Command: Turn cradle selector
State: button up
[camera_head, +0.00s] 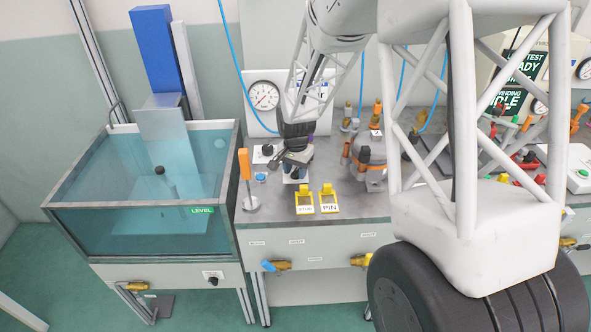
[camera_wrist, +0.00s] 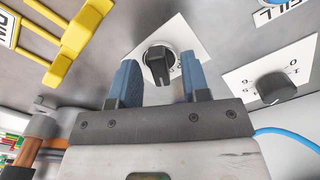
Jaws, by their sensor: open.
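A black selector knob (camera_wrist: 158,65) on a white plate shows in the wrist view, between and just beyond the blue fingertips of my gripper (camera_wrist: 159,72). The fingers are apart, one on each side of the knob; whether either touches it I cannot tell. Its label is too hidden to read, so I cannot confirm that it is the cradle selector. In the head view my gripper (camera_head: 295,163) points down over a white plate (camera_head: 295,179) on the bench top, and hides the knob there. A second black knob (camera_wrist: 275,88) sits on its own marked plate to the right in the wrist view.
Yellow-framed holders, one marked PIN (camera_head: 329,201), stand close by on the bench. An orange-handled tool (camera_head: 246,178) stands at the left bench edge beside the water tank (camera_head: 90,205). A grey compressor (camera_head: 369,160) stands to the right.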

grip_shut()
